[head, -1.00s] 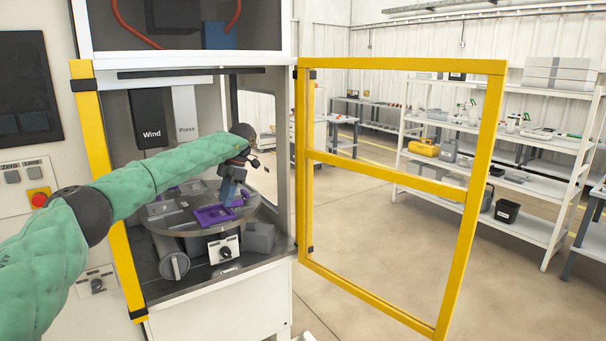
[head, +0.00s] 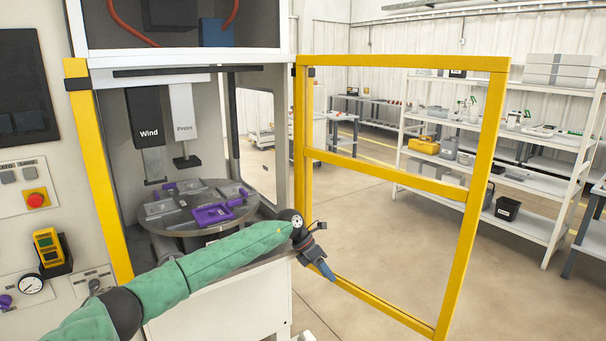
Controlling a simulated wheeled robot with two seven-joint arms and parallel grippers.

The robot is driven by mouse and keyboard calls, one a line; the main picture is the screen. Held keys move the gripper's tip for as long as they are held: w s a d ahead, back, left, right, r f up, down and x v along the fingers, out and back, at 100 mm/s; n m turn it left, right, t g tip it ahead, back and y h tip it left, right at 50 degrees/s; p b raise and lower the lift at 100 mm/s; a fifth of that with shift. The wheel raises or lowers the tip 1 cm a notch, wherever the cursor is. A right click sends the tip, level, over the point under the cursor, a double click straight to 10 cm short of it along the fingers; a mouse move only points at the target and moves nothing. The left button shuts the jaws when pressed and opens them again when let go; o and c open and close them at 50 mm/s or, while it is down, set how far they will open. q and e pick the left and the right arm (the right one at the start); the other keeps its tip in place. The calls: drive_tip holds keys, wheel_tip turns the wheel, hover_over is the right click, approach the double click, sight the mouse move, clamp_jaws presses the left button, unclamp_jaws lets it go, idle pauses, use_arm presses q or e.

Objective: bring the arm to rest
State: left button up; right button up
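My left arm, in a green sleeve, reaches in from the lower left of the head view. Its gripper (head: 322,268) hangs outside the machine, in front of the opening's lower right corner and near the bottom of the yellow door frame (head: 462,240). The fingers point down and to the right; they are too small to tell whether they are open or shut. I see nothing held in them. The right gripper is not in view.
The yellow door stands open to the right. Inside the machine, a round table (head: 165,222) carries purple fixtures (head: 212,214) under the Wind (head: 147,120) and Press (head: 184,115) units. White shelves (head: 545,225) stand at the right. The floor between is clear.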

use_arm(q)
drive_tip(key=s+d+r+n+t+h, duration=0.4)
drive_tip(key=s+d+n+t+h, duration=0.4)
drive_tip(key=s+d+n+h, duration=0.6)
drive_tip(key=s+a+f+n+t+y, duration=0.3)
drive_tip(key=s+a+f+n+y, duration=0.15)
drive_tip(key=a+n+y, duration=0.35)
drive_tip(key=s+a+f+n+t+y, duration=0.25)
drive_tip(key=a+f+n+y, duration=0.2)
drive_tip(key=a+n, duration=0.35)
drive_tip(key=s+a+f+n+t+y, duration=0.35)
drive_tip(key=a+f+n+y, duration=0.2)
drive_tip(key=n, duration=0.45)
drive_tip(key=s+a+f+n+g, duration=0.2)
drive_tip(key=s+a+f+g, duration=0.1)
drive_tip(key=s, duration=0.8)
drive_tip(key=s+a+f+n+g+y, duration=0.1)
drive_tip(key=s+a+g, duration=0.4)
drive_tip(key=s, duration=0.6)
drive_tip(key=s+a+f+n+g, duration=0.3)
drive_tip(key=s+a+f+g, duration=0.1)
drive_tip(key=s, duration=0.7)
drive_tip(key=shift+s+a+f+n+g, duration=0.15)
drive_tip(key=shift+a+f+n+g, duration=0.2)
drive_tip(key=shift+a+f, duration=0.4)
